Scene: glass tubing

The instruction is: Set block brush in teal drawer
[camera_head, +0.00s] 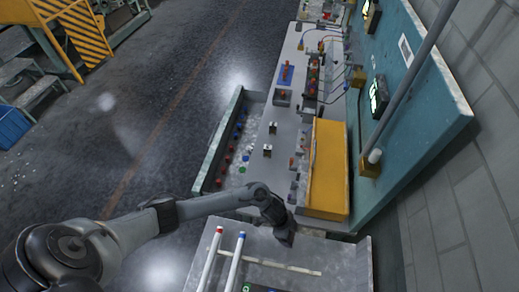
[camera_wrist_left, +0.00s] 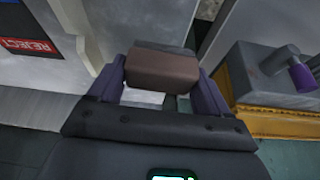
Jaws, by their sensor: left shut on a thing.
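The block brush (camera_wrist_left: 162,68) looks like a brown block with a dark grey layer along its far side. My left gripper (camera_wrist_left: 163,82) is shut on it, with one purple finger at each end. In the head view my left gripper (camera_head: 286,236) is low in the middle, above the far part of the grey bench; the brush cannot be made out there. A long teal front (camera_head: 213,148), apparently the teal drawer's, stands along the left side of the machine. Its inside is partly visible, beside small coloured knobs. My right gripper is not in view.
The grey bench (camera_head: 345,268) holds two white tubes (camera_head: 236,262), one red-capped and one blue-capped, and a thin rod. A yellow bin (camera_head: 328,170) stands beyond it, by the teal upright panel (camera_head: 420,110). A red REJECT sign (camera_wrist_left: 28,47) shows in the left wrist view.

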